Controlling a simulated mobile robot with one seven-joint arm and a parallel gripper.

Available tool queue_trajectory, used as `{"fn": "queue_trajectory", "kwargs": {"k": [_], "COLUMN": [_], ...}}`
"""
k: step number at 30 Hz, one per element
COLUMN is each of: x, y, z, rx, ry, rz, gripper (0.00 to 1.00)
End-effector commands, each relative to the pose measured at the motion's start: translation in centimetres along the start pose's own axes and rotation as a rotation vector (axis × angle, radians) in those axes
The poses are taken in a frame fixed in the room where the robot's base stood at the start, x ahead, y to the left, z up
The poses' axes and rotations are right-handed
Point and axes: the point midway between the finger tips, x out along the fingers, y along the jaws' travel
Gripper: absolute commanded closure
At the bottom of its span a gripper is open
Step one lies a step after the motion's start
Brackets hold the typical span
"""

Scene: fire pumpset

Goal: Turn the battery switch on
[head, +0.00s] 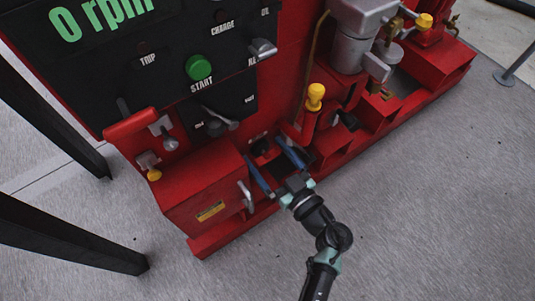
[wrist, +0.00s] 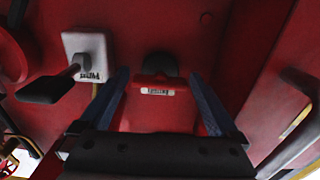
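The switch that appears to be the battery switch is a red handle on a round black base (wrist: 158,76), with a small white label, on a red panel in the wrist view. In the head view a dark knob (head: 261,147) shows at the same place, low on the red pumpset. My gripper (head: 266,150) has its blue fingers spread and points at the panel. In the wrist view my gripper (wrist: 158,82) has one finger on each side of the red handle. The fingers look apart from the handle; exact depth is unclear. The label is too small to read.
A white plate with a black lever (wrist: 50,86) is left of the switch in the wrist view. The head view shows a green start button (head: 198,67) above, a red box (head: 200,195) left, and a yellow-topped fitting (head: 315,95) right. Grey floor in front is clear.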

Motion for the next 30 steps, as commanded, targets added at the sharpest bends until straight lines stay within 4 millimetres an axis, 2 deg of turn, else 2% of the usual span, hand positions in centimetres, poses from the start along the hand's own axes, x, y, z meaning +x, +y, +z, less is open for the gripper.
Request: {"fn": "queue_trajectory", "kwargs": {"k": [1,2,12,22,30], "x": [-0.01,-0.02,-0.05,-0.03,-0.04], "y": [0.00,0.00,-0.01,-0.08,-0.16], "z": [0.01,0.01,0.05,-0.04,-0.13], "rx": [0.000,0.000,0.000,-0.048,-0.223], "ry": [0.000,0.000,0.000,-0.001,-0.002], "rz": [0.000,0.000,0.000,-0.002,-0.002], "gripper": [0.14,0.20,0.81,0.81,0.81]}}
